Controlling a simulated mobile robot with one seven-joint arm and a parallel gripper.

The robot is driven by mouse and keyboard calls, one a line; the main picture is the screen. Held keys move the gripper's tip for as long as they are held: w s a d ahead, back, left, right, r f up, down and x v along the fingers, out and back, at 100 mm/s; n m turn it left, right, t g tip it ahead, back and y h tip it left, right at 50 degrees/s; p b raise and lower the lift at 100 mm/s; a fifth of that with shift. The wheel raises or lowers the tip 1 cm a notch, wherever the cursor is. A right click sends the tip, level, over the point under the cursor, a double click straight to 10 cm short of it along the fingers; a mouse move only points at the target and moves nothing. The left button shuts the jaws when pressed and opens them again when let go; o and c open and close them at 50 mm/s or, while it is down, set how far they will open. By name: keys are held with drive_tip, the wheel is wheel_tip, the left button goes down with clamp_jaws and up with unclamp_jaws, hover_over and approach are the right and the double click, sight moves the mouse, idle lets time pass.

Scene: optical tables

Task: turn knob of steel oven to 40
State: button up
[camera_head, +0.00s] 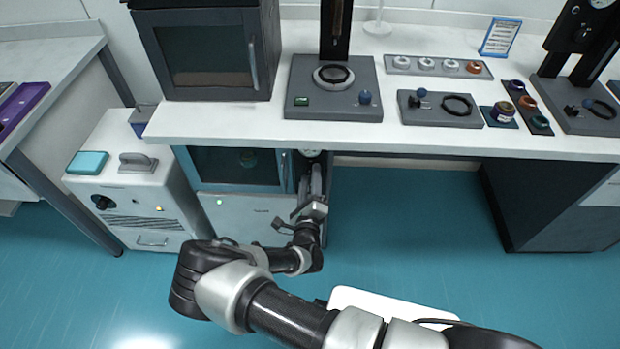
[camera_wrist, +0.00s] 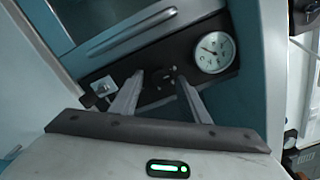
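The steel oven (camera_head: 240,215) stands under the bench, with a blue-framed glass door and a pale lower front. Its dark control panel (camera_wrist: 225,80) shows in the wrist view with a round white dial (camera_wrist: 213,52) at the right. A small dark knob (camera_wrist: 167,74) is on the panel, left of the dial. My gripper (camera_wrist: 160,80) is open, its two fingers spread before the panel with the knob area between their tips. I cannot tell whether they touch it. In the head view my gripper (camera_head: 314,182) is at the oven's right side and hides most of the panel.
The oven's door handle (camera_wrist: 136,34) runs close by at upper left in the wrist view, above a metal fitting (camera_wrist: 103,87). The bench top (camera_head: 230,125) overhangs my gripper. A white cabinet (camera_head: 140,190) stands left of the oven. Teal floor (camera_head: 410,220) lies open to the right.

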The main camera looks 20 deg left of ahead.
drive_tip(key=p+v, duration=0.1)
drive_tip(key=v, duration=1.6)
drive_tip(key=shift+s+p, duration=0.2)
drive_tip(key=shift+p, duration=0.1)
drive_tip(key=shift+a, duration=0.1)
